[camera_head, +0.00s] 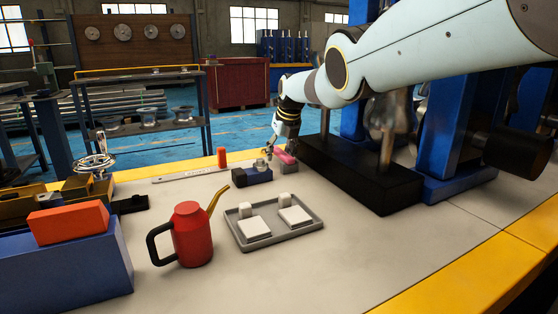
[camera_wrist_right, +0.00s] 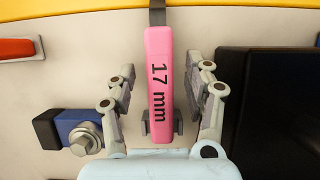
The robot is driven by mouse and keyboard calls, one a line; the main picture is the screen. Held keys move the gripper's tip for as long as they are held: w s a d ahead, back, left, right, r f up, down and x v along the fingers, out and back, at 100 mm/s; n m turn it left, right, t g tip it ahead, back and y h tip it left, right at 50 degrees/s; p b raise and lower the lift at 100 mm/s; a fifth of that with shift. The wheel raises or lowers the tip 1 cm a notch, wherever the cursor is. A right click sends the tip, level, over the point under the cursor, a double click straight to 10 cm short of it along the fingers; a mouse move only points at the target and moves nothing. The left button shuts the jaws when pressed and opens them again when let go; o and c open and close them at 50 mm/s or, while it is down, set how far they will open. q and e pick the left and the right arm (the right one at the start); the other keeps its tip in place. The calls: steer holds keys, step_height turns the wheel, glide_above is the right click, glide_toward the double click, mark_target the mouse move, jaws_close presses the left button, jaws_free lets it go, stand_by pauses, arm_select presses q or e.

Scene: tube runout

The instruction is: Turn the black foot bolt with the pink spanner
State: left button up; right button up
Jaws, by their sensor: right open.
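The pink spanner (camera_head: 286,157), its handle marked "17 mm", lies over a small grey holder (camera_head: 288,168) on the bench. In the right wrist view the pink handle (camera_wrist_right: 160,85) runs up the middle, and its dark metal end leaves the top edge. My right gripper (camera_head: 275,147) is open, with one finger on each side of the handle and gaps showing on both sides. A silver hex bolt head (camera_wrist_right: 83,139) sits at a blue block with a black end (camera_wrist_right: 47,129), left of the spanner. I cannot make out a black bolt head. My left gripper is out of view.
A black machine base (camera_head: 360,178) stands close right of the spanner. A grey tray with white pieces (camera_head: 233,241), a red oil can (camera_head: 190,235) and a blue box (camera_head: 65,275) stand nearer. A pale ruler-like strip (camera_head: 185,175) and an orange-red item (camera_head: 222,157) lie behind.

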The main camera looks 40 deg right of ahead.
mark_target(280, 150)
steer(key=shift+r, duration=0.1)
jaws_close()
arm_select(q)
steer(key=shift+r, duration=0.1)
arm_select(e)
steer(key=shift+r+p, duration=0.3)
steer(key=shift+r, duration=0.15)
step_height(280, 150, up, 6)
steer(key=p, duration=0.3)
steer(key=shift+f, duration=0.2)
step_height(280, 150, up, 3)
steer(key=shift+f+p, duration=0.1)
steer(key=shift+p, duration=0.95)
steer(key=shift+r, duration=0.4)
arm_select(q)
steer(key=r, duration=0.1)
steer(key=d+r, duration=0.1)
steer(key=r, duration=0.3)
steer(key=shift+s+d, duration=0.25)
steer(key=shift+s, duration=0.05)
